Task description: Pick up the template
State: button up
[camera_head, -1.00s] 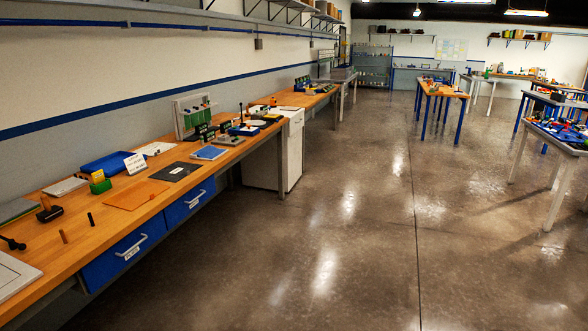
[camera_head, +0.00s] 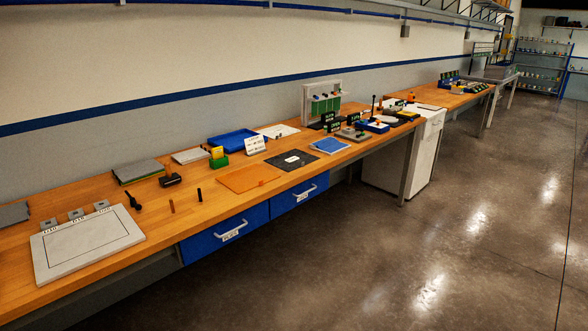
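No label that I can read marks the template. Two flat sheets lie side by side on the wooden bench: an orange one (camera_head: 236,181) and a black one with a white patch (camera_head: 278,157). I cannot tell which of them, if either, is the template. A pale board with a dark outlined rectangle (camera_head: 88,244) lies farther left at the front edge. My gripper and arm are not in view.
The bench (camera_head: 160,230) runs along the left wall, with blue drawers (camera_head: 226,235) under its front edge. A blue tray (camera_head: 232,140), green block (camera_head: 219,160), blue pad (camera_head: 330,145) and small dark pegs stand around the sheets. The floor (camera_head: 380,270) at right is clear.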

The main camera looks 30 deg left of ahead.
aim_at(240, 181)
jog(key=u, duration=0.15)
jog(key=i, duration=0.75)
jog(key=u, duration=0.45)
jog(key=i, duration=0.85)
jog(key=u, duration=0.7)
jog(key=i, duration=0.65)
jog(key=u, duration=0.75)
jog(key=i, duration=0.6)
jog(key=u, duration=0.65)
jog(key=i, duration=0.65)
jog(key=u, duration=0.35)
